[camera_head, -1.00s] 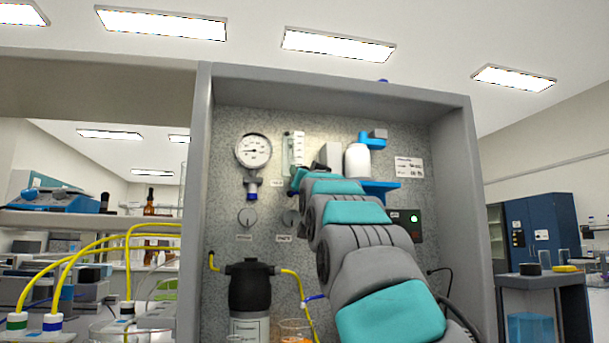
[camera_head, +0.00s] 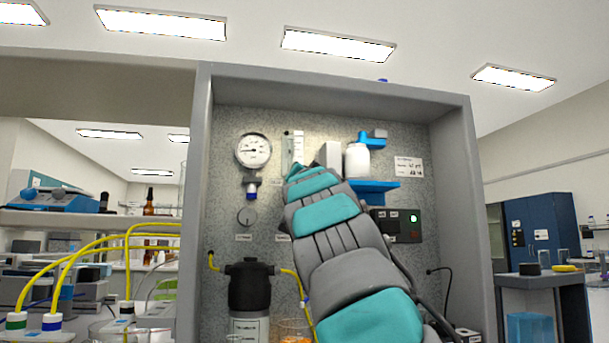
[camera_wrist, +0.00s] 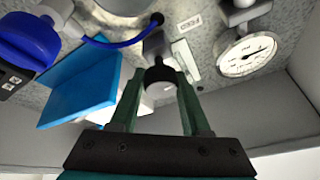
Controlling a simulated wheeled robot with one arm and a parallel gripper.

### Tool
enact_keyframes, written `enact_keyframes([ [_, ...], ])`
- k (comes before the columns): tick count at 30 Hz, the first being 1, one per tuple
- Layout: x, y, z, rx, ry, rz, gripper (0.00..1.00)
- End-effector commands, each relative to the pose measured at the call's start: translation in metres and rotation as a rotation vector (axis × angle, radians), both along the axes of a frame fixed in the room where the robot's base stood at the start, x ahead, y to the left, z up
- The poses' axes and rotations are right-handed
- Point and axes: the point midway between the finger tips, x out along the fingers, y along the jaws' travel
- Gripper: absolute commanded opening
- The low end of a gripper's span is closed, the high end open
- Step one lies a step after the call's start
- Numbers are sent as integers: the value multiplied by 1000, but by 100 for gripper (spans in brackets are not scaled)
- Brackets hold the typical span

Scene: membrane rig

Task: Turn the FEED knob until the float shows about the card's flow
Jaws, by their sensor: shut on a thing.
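My gripper (camera_wrist: 157,85) has its two green fingers around a dark round knob (camera_wrist: 160,76) and is shut on it.
A round gauge (camera_head: 253,150) hangs left of the tube and shows in the wrist view (camera_wrist: 246,54). Another knob (camera_head: 247,216) sits below it. A blue bracket (camera_head: 376,187) with a white bottle (camera_head: 357,160) is to the right. A black vessel (camera_head: 249,287) stands below.

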Motion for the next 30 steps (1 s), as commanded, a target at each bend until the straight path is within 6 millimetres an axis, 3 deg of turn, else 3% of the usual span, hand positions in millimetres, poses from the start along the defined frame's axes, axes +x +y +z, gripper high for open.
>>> enact_keyframes([
  [6, -1, 2, 1, -1, -3, 2, 0],
  [7, -1, 2, 1, -1, -3, 2, 50],
  [13, -1, 1, 1, -1, -2, 2, 72],
  [23, -1, 1, -1, -1, -1, 1, 74],
  [30, -17, 0, -11, -1, 1, 0, 74],
])
